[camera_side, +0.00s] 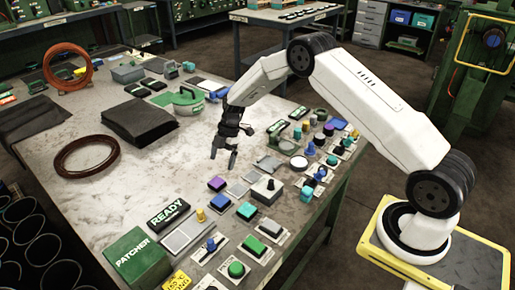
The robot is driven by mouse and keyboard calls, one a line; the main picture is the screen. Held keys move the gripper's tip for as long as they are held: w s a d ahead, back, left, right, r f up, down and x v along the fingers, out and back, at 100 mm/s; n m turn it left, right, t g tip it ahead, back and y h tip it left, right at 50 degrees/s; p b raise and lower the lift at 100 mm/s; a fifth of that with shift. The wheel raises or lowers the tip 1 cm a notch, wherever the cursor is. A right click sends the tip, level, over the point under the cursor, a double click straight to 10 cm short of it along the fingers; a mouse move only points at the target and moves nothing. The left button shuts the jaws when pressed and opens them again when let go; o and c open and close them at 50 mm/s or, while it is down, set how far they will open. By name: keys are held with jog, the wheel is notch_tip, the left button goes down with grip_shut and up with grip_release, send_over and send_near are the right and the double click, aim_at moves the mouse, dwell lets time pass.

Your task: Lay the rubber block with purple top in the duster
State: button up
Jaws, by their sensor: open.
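A block with a square purple top (217,184) lies on the worktable, on the near side of my gripper. My gripper (223,159) hangs above the middle of the table with its fingers pointing down. A green rounded container with a handle (184,96) stands farther back, left of my gripper. I cannot tell for sure whether it is the duster.
The worktable (155,185) has bare room left of my gripper. Panels with buttons and knobs (268,188) line its right and near edges.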

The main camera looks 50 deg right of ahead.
aim_at(217, 182)
jog(key=shift+f, duration=0.2)
jog(key=shift+x, duration=1.2)
jog(key=shift+w+a+f, duration=0.1)
jog(key=shift+x, duration=2.5)
jog(key=c, duration=1.3)
jog(key=shift+c, duration=0.2)
jog(key=shift+r, duration=0.25)
